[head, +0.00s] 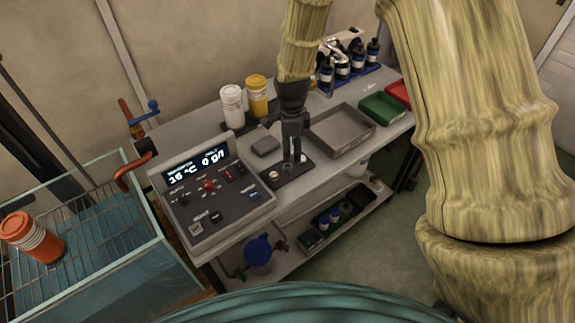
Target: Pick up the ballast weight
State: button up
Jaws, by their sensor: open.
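My gripper (294,157) points down over a narrow black plate (287,172) on the bench, with its fingers apart. A small pale metal piece (273,175) stands on the plate to the left of the fingers. Another small pale piece (303,158) shows right at the fingertips, partly hidden by them. One of these may be the ballast weight, but they are too small to tell. I cannot tell whether the fingers touch the second piece. A flat dark grey block (265,145) lies on the bench just left of my gripper.
A control console (215,190) with a lit display stands left of the plate. An empty grey tray (341,143) is to the right, with green (382,108) and red bins beyond. White (232,105) and yellow jars stand behind. A glass tank (120,247) holds an orange-capped cylinder (32,238).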

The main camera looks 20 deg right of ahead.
aim_at(288, 166)
notch_tip(288, 166, down, 2)
jog(key=shift+w+f, duration=0.1)
jog(key=shift+w, duration=0.05)
jog(key=shift+a+f+p, duration=0.2)
jog(key=shift+f+p, duration=0.2)
jog(key=shift+p, duration=0.1)
jog(key=shift+a+f+p, duration=0.2)
jog(key=shift+f+p, duration=0.15)
jog(key=shift+f, duration=0.25)
jog(key=shift+a+f+p, duration=0.15)
jog(key=shift+f+p, duration=0.2)
jog(key=shift+f, duration=1.3)
jog(key=c, duration=1.1)
